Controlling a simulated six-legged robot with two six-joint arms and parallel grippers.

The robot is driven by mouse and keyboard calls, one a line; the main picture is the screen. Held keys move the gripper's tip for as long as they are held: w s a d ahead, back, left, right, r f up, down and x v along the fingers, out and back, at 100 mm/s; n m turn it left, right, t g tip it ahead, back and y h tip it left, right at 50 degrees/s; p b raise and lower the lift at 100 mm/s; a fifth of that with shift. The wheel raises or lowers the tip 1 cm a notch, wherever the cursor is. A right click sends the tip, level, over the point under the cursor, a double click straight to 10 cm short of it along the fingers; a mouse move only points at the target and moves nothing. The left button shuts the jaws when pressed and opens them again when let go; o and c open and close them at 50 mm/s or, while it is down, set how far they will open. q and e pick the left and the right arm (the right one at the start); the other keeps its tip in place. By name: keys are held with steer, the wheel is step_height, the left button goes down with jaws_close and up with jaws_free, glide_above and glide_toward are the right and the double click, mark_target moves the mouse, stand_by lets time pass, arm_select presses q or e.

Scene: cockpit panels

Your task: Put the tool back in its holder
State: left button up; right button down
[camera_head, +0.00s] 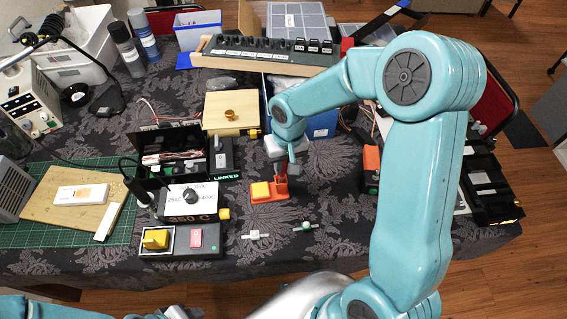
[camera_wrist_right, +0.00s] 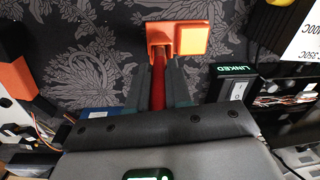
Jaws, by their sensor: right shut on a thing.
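My right gripper (camera_head: 284,172) reaches down from the teal arm and is shut on a slim red tool (camera_wrist_right: 158,88), which shows between its dark fingers in the right wrist view. The orange holder (camera_head: 268,197) with a yellow block (camera_head: 260,190) stands on the dark patterned cloth directly below; it also shows in the right wrist view (camera_wrist_right: 160,32). The tool points at the holder's side beside the block. I cannot tell whether its tip is seated in the holder. Of my left arm only parts show at the bottom left edge; its fingers are not clear.
A control box with a dial (camera_head: 190,197) and a box marked LINKED (camera_head: 222,158) stand left of the holder. A wooden block (camera_head: 232,110) is behind it. Two small valve-like parts (camera_head: 256,235) lie in front. An orange-and-black object (camera_head: 371,168) stands to the right.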

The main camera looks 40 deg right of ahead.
steer(key=shift+f+b, duration=0.9)
steer(key=shift+f, duration=0.3)
steer(key=c, duration=1)
jaws_free()
steer(key=shift+r, duration=0.2)
steer(key=shift+r, duration=0.1)
steer(key=r, duration=1)
steer(key=d+r, duration=0.1)
steer(key=r, duration=0.5)
steer(key=shift+s+d+p, duration=0.1)
steer(key=shift+s+p, duration=0.25)
